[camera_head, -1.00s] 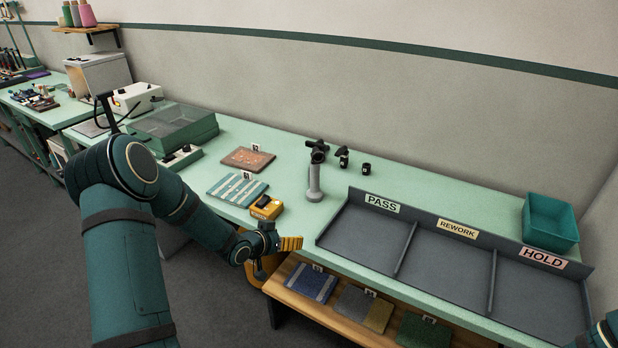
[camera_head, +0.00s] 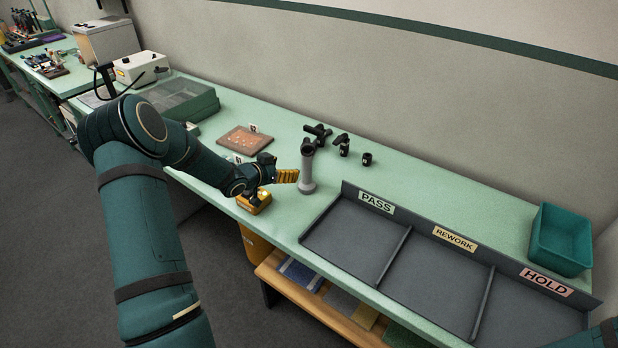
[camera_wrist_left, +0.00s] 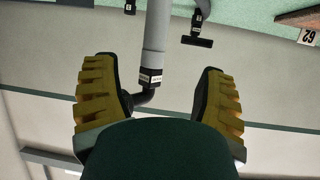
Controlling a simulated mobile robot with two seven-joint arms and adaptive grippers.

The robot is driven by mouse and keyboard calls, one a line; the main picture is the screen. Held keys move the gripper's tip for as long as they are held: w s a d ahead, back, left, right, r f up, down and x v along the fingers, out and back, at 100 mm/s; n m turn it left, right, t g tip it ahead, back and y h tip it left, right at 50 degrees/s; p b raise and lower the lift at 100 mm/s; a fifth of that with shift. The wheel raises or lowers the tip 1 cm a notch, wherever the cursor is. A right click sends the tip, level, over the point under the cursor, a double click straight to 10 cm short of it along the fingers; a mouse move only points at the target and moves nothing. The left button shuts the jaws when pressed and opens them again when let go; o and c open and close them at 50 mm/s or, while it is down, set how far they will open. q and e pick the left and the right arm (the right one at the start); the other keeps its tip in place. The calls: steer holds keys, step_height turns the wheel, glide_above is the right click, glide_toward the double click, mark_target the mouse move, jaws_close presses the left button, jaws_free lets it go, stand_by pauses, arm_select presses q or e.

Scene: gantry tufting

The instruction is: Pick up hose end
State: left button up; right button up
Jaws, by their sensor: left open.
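The hose end (camera_head: 307,173) is a grey upright tube with a black elbow tip, standing on the green bench. In the left wrist view the grey tube (camera_wrist_left: 157,35) appears between the two fingers, with its labelled black collar and bent black tip lower in the picture. My left gripper (camera_head: 287,176) is open, its yellow ridged fingers just left of the tube in the head view. In the left wrist view (camera_wrist_left: 160,68) a gap shows between each finger and the tube; contact is not visible. My right gripper is out of view.
Black fittings (camera_head: 343,146) stand behind the hose. Grey sorting trays (camera_head: 352,238) labelled PASS, REWORK and HOLD lie to the right, with a teal bin (camera_head: 561,240) beyond. A yellow device (camera_head: 254,202) sits below my left gripper, and a brown sample board (camera_head: 243,141) lies behind it.

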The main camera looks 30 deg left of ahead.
mark_target(303, 166)
arm_select(q)
steer(key=shift+d+f+x, duration=0.15)
steer(key=shift+x, duration=2.55)
steer(key=shift+d+f+x, duration=0.15)
steer(key=shift+x, duration=2.55)
steer(key=shift+s, duration=0.2)
jaws_close()
